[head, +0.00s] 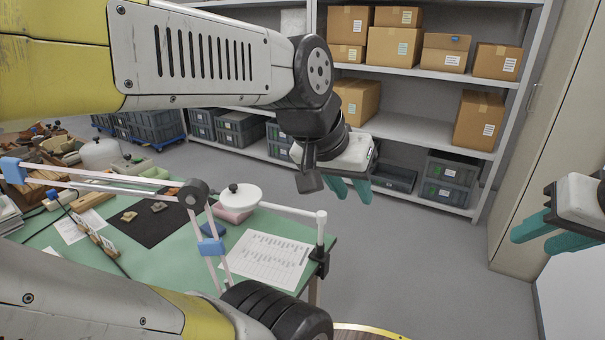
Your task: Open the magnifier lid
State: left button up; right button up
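The magnifier is a jointed lamp arm clamped to the table's right corner. Its round white head, with a white lid (240,198) and a small dark knob on top, sits above the green table. The lid looks shut, lying flat on the head. My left gripper (354,196) has teal fingers with a gap between them. It is empty, up and to the right of the lid, beyond the table edge. My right gripper (531,241) is at the right edge of the view, far from the magnifier. Its teal fingers are apart and empty.
The green table (148,265) holds a black mat (150,222) with sherds, a printed sheet (268,258) and wooden pieces. The magnifier's arm (110,187) crosses above it. Shelves with cardboard boxes (392,46) and grey crates stand behind. The floor right of the table is clear.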

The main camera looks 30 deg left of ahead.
aim_at(242, 195)
jog(key=k+u, duration=0.1)
jog(key=u, duration=0.25)
jog(key=k+u, duration=0.1)
jog(key=u, duration=0.2)
jog(key=k+u, duration=0.1)
jog(key=u, duration=0.65)
jog(key=i, duration=0.1)
